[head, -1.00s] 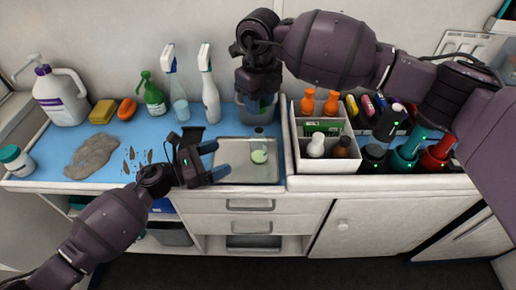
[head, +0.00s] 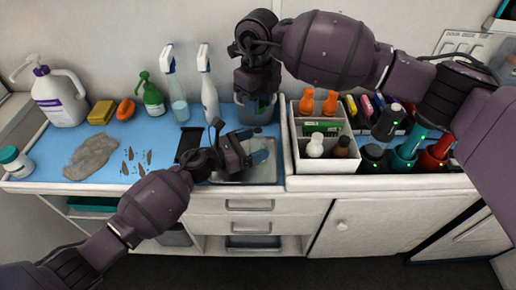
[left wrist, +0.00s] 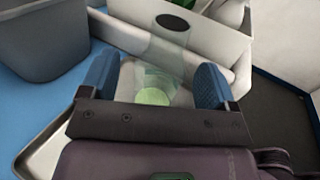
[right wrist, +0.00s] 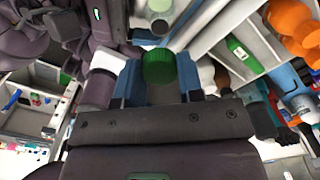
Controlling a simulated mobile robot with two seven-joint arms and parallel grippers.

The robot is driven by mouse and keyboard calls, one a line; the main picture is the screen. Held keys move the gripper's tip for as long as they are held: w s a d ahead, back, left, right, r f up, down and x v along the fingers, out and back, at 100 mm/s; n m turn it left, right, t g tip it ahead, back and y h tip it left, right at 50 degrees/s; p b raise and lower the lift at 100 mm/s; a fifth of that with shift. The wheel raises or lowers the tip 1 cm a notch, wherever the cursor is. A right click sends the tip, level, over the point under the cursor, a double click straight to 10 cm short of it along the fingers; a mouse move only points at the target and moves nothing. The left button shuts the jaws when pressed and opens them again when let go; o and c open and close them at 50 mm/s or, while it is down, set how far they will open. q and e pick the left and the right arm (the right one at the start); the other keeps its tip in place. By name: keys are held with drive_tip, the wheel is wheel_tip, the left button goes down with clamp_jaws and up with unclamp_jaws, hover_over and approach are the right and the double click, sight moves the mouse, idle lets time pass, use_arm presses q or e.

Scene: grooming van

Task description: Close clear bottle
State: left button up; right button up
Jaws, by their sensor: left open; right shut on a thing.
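The clear bottle (left wrist: 160,78) stands on the metal tray (head: 240,176) with pale green contents at its bottom. In the left wrist view it is between the blue fingers of my open left gripper (left wrist: 155,85). In the head view my left gripper (head: 261,148) mostly hides it. My right gripper (right wrist: 158,80) is shut on a green cap (right wrist: 158,68). It points down above the back of the tray, near the grey bin (left wrist: 40,45). The clear bottle also shows in the right wrist view (right wrist: 160,8), beyond the cap.
A white divided caddy (head: 297,158) with small bottles stands close right of the tray. Two spray bottles (head: 178,105) stand behind left. A green pump bottle (head: 154,100), a sponge (head: 100,113) and a grey cloth (head: 90,155) lie further left on the blue mat.

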sight(258, 131)
use_arm(q)
drive_tip(key=shift+w+d, duration=0.25)
drive_tip(key=shift+d, duration=0.25)
drive_tip(key=shift+c, duration=0.3)
drive_tip(key=c, duration=1.3)
use_arm(e)
drive_tip(key=shift+f, duration=2.5)
drive_tip(key=shift+f, duration=0.9)
drive_tip(key=shift+f, duration=0.55)
